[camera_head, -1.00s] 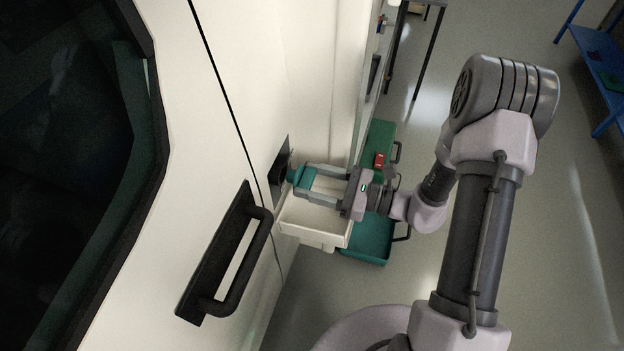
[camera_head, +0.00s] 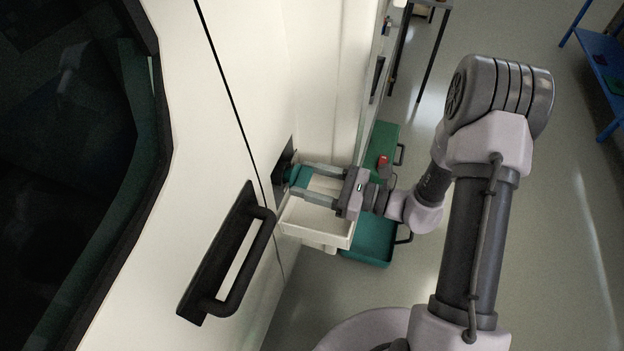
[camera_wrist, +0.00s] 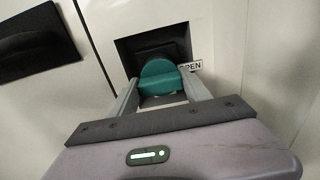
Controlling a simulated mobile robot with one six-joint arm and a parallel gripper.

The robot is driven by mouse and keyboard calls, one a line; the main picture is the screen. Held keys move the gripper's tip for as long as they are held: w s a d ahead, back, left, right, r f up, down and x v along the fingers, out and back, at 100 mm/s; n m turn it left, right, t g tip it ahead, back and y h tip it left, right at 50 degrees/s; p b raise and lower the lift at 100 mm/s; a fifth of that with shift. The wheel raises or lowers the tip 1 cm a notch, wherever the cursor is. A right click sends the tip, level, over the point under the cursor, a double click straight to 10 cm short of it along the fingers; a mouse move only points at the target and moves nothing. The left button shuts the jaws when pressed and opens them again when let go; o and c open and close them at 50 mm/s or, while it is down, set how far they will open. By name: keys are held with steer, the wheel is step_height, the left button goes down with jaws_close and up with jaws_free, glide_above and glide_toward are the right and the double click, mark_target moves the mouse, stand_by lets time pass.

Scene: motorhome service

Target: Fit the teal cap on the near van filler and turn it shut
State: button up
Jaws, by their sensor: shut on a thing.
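The teal cap (camera_wrist: 160,78) is between my gripper's two fingers in the wrist view, with its raised grip bar across it. My gripper (camera_head: 298,183) is shut on the cap and points at the van's side wall. The near van filler (camera_wrist: 135,48) is a dark square recess in the pale wall, straight ahead of the cap. The cap (camera_head: 299,175) also shows at the recess in the head view. The cap hides the filler mouth, so I cannot tell whether it is seated.
A white "OPEN" label (camera_wrist: 191,66) is beside the recess. A black door handle (camera_head: 232,255) stands out to the left. A white tray (camera_head: 318,228) is just below my gripper.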

steer(key=shift+x, duration=0.85)
steer(key=o, duration=1.5)
steer(key=shift+c, duration=0.2)
